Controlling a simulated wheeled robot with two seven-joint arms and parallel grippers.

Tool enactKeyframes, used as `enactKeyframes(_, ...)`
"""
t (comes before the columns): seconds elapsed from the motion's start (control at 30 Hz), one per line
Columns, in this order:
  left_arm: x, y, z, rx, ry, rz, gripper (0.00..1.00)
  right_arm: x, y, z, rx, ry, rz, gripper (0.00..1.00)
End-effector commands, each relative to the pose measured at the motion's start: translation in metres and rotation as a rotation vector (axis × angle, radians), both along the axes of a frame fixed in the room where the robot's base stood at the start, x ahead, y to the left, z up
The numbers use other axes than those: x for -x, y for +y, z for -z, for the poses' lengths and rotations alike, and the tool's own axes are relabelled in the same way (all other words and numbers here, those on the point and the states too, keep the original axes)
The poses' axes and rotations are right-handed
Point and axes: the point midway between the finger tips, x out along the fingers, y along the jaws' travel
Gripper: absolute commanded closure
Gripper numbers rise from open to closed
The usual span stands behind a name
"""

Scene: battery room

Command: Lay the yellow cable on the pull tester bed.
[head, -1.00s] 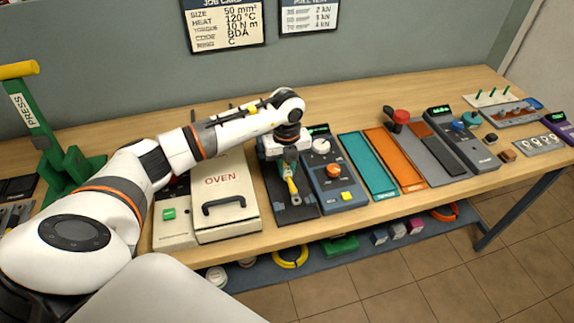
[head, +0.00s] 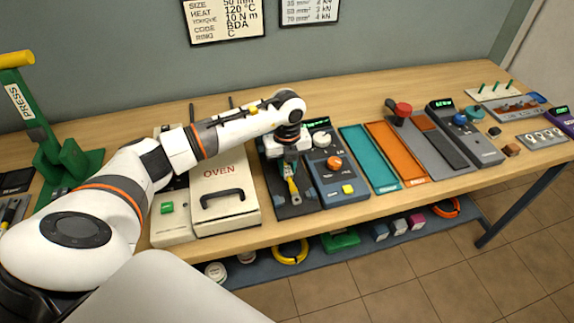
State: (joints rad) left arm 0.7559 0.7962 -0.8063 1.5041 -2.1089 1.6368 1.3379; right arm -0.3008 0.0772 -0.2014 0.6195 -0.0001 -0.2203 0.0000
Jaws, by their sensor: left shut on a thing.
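My left gripper (head: 290,174) is shut on a small piece with a yellow end, which looks like the yellow cable (head: 293,189). It points down low over a dark bed (head: 297,211) between the oven and a blue control box (head: 336,178). Whether the piece touches the bed is hard to tell, and its upper part is hidden by the gripper. I cannot tell from any label which machine is the pull tester. My right gripper is not in view.
The oven (head: 222,182) stands left of the dark bed. A teal tray (head: 368,158) and an orange tray (head: 396,152) lie to the right, then a grey machine with a red knob (head: 403,109). A yellow coil (head: 290,250) lies on the lower shelf.

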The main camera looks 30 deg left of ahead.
Motion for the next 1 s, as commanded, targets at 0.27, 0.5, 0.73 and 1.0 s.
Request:
enactKeyframes(0.27,-0.0001,0.0003,-0.0003,0.000,0.000,-0.001,1.00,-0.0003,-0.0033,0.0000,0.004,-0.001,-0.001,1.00)
enactKeyframes(0.5,0.0000,0.0004,-0.0004,0.000,-0.001,-0.001,1.00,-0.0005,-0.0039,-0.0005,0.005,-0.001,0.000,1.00)
enactKeyframes(0.73,0.0001,0.0003,0.0014,0.000,0.000,-0.001,1.00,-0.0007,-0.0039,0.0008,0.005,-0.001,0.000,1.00)
enactKeyframes(1.0,0.0002,0.0003,0.0057,0.000,0.000,-0.001,1.00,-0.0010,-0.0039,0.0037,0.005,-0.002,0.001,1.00)
